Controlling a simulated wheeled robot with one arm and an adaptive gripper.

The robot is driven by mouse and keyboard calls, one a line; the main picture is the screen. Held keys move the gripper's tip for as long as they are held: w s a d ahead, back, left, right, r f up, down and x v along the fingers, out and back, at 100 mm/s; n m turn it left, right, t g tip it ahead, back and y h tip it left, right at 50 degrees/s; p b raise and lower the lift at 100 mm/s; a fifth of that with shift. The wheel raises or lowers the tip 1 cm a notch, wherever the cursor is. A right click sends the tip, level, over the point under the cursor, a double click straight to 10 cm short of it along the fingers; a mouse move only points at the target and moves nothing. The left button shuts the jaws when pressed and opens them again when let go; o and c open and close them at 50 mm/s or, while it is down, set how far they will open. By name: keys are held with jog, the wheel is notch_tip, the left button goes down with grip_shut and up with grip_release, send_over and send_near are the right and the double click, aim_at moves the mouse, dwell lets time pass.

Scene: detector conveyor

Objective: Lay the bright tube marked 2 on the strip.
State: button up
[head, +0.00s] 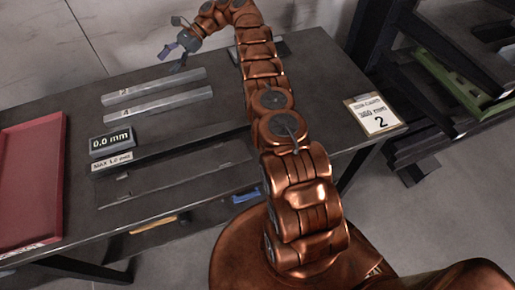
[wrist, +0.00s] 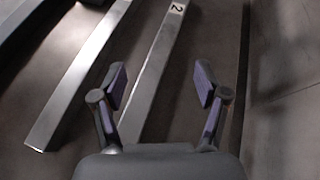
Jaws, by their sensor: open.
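The bright tube marked 2 (head: 165,85) is a long pale metal bar lying on the dark table, the farther of two parallel bars. In the wrist view the tube marked 2 (wrist: 158,58) runs lengthwise between my open fingers, with its number toward the top. My gripper (head: 174,59) is open and empty beyond this tube in the head view; the wrist view shows its two fingers (wrist: 160,84) apart on either side of the tube. A long dark strip (head: 190,146) lies in front of the bars, right of the display; I cannot tell if it is the named strip.
A second pale tube marked 4 (head: 160,106) lies parallel and nearer. A display (head: 111,140) reads 0.0 mm, with a MAX 1.0 mm label (head: 112,161) below. A red tray (head: 32,180) is at left. A card showing 2 (head: 374,115) lies at the right table edge.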

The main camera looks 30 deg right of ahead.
jog(key=s+a+r+n+h, duration=0.25)
jog(key=s+a+r, duration=0.25)
jog(key=r, duration=0.5)
jog(key=s+a+r+n+g+h, duration=0.1)
jog(key=s+r+n+h, duration=0.15)
jog(key=s, duration=0.55)
jog(key=s+a+r+n+h, duration=0.1)
jog(key=s+r+n, duration=0.15)
jog(key=s, duration=0.55)
jog(key=s+d+f+n+h, duration=0.1)
jog(key=s+d+n+h, duration=0.1)
jog(key=s, duration=0.9)
jog(key=s+d+f+n+h, duration=0.1)
jog(key=s+d+n+h, duration=0.1)
jog(key=s, duration=1)
jog(key=s+d+f+n+h, duration=0.2)
jog(key=s+d+n, duration=0.1)
jog(key=s, duration=0.8)
jog(key=shift+s+n+h, duration=0.15)
jog(key=shift+n+h, duration=0.25)
jog(key=shift+n, duration=0.45)
